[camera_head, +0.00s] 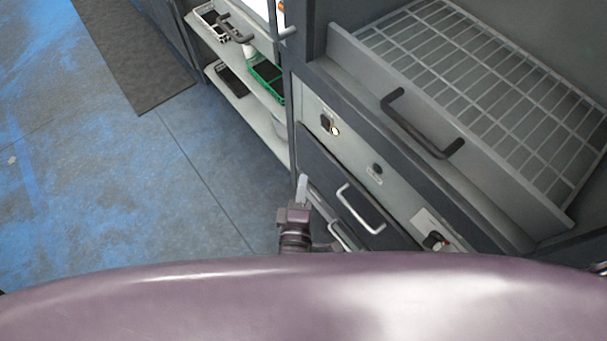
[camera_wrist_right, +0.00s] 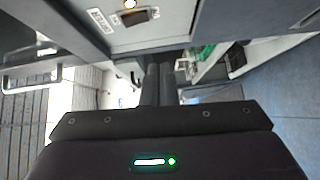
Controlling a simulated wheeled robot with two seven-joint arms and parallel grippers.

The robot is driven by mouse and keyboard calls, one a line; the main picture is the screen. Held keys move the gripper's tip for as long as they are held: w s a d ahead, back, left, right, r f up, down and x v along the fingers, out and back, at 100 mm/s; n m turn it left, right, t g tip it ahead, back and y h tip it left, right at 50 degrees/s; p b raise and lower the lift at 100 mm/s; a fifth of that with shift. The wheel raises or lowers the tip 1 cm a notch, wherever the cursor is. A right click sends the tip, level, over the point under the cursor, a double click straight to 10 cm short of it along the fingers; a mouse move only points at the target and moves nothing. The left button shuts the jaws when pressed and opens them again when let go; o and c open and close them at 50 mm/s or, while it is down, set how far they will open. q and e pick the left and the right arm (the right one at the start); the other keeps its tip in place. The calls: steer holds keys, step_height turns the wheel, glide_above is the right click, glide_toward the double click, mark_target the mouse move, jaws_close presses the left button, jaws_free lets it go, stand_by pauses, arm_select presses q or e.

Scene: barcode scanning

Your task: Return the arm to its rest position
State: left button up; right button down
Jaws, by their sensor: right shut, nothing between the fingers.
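My right gripper (camera_head: 302,186) is in the lower middle of the head view, in front of the dark cabinet's drawers. My own rounded body hides most of the arm behind it. In the right wrist view the two dark fingers of the right gripper (camera_wrist_right: 158,82) lie together, shut with nothing between them. The gripper's housing fills the bottom of that view and carries a small green light. My left gripper is in neither view.
A dark drawer (camera_head: 329,179) with a silver handle (camera_head: 360,208) is close to the gripper. Above it is a wire-grid tray (camera_head: 470,85) with a black handle (camera_head: 420,124). Shelves hold a green basket (camera_head: 267,76). Blue-grey floor (camera_head: 110,200) lies open at left, with a dark mat (camera_head: 135,50).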

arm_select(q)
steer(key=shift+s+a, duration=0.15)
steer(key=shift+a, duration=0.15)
arm_select(e)
steer(key=shift+f, duration=0.1)
